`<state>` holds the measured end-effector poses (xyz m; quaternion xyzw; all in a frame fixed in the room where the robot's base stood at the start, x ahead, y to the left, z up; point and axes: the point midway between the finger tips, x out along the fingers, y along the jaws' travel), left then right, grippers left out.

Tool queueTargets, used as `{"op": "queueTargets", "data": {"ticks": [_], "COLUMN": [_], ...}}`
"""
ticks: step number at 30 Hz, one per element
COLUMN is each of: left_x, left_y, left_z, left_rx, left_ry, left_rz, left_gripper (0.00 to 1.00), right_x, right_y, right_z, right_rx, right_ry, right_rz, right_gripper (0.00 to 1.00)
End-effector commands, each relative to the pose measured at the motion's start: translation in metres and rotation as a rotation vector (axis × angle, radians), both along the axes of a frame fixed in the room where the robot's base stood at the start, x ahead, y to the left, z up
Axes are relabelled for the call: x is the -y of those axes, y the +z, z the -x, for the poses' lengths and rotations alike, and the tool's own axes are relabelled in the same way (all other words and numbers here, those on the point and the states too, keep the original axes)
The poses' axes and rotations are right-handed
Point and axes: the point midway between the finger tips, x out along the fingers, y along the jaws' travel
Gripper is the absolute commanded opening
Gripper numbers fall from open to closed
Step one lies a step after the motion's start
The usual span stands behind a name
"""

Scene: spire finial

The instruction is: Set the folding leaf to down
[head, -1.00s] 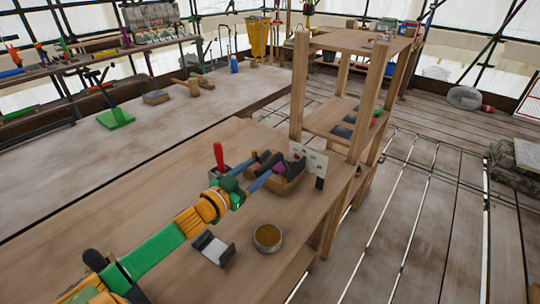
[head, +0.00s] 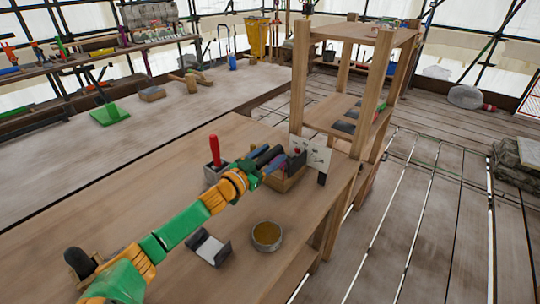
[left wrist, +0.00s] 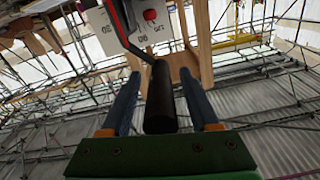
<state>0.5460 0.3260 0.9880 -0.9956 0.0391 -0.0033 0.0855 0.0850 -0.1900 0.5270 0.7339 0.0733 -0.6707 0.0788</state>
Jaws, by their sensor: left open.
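My left gripper (head: 268,166) reaches across the wooden bench to a small device with a white marked panel (head: 312,152). In the left wrist view my left gripper (left wrist: 160,78) is open. A black cylindrical handle (left wrist: 160,105) lies between its two blue fingers, with a gap on each side. A thin dark bent rod joins the handle to the white panel (left wrist: 152,32), which bears numbers and a red knob (left wrist: 150,15). I cannot tell which part is the folding leaf. My right gripper is not in view.
A red-handled tool (head: 215,152) stands left of the gripper. A round bowl (head: 267,236) and a grey bracket (head: 208,248) sit nearer on the bench. A wooden shelf frame (head: 298,80) rises behind the device.

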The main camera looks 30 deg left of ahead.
Motion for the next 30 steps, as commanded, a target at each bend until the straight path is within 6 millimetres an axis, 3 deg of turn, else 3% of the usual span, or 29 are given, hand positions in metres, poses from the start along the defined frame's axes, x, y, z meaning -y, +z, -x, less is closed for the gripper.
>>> {"op": "queueTargets", "data": {"ticks": [6,8,13,14,30], "left_x": [0.0002,0.0001,0.0001,0.0001,0.0001], "left_y": [-0.0002,-0.0002,-0.0002,-0.0002,-0.0002], "left_z": [-0.0004,-0.0003,-0.0002,-0.0002,-0.0001], "left_rx": [0.0,0.0,0.0,0.0,0.0], "left_ry": [0.0,0.0,0.0,0.0,0.0], "left_rz": [0.0,0.0,0.0,0.0,0.0], "left_gripper": [0.62,0.48,0.02,0.0,0.0], "right_x": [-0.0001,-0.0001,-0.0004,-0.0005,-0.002], "right_y": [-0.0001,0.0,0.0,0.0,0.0], "right_z": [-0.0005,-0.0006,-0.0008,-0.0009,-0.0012], "right_rx": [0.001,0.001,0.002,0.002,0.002], "right_ry": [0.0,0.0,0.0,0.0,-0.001], "right_rz": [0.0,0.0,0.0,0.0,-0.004], "right_gripper": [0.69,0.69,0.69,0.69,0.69]}}
